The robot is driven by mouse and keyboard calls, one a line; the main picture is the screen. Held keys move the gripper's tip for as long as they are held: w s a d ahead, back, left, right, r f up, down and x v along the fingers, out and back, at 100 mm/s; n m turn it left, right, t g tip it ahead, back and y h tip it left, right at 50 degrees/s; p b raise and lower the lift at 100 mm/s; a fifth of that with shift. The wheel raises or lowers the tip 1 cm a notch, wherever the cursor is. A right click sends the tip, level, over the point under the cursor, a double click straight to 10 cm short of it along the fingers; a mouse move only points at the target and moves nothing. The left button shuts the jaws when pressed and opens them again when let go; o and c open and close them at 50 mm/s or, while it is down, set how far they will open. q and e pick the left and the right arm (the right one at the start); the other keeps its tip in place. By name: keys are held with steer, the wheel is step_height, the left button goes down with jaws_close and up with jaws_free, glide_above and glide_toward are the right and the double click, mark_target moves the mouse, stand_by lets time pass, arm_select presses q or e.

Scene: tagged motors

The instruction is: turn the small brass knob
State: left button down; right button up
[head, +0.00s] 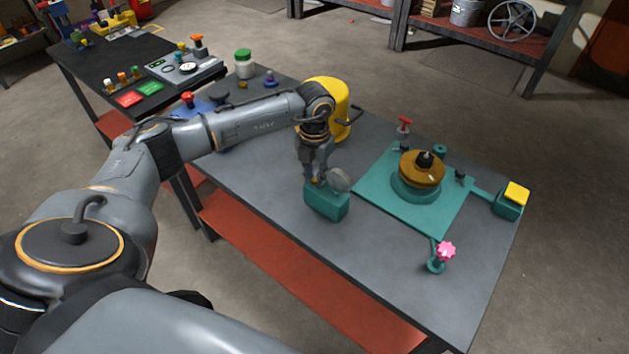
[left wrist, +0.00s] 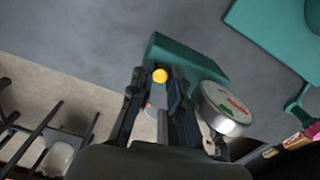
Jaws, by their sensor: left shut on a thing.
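The small brass knob (left wrist: 160,75) shows as a yellow round end between the fingertips in the left wrist view. It sits at a teal box (head: 326,203) near the table's front edge. A round dial gauge (head: 340,180) stands on the box beside the knob; its white face with red and green marks shows in the left wrist view (left wrist: 230,104). My left gripper (head: 319,178) points down at the box and is shut on the knob. In the head view the fingers mostly hide the knob. My right gripper is not in view.
On the grey table (head: 270,175), a teal plate (head: 378,192) with a brass-coloured wheel (head: 421,170) lies to the right. A pink knob (head: 446,251), a yellow button (head: 517,193) and a red-handled part (head: 404,124) are around it. A yellow cylinder (head: 341,95) stands behind my wrist.

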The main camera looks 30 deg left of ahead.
arm_select(q)
steer(key=m, duration=0.1)
steer(key=f+m+b, duration=0.1)
steer(key=m, duration=0.1)
steer(key=shift+s, duration=0.2)
steer(key=shift+r+m, duration=0.1)
steer(key=shift+m, duration=0.7)
steer(key=c, duration=1)
jaws_free()
steer(key=shift+w, duration=0.2)
steer(key=shift+r, duration=0.15)
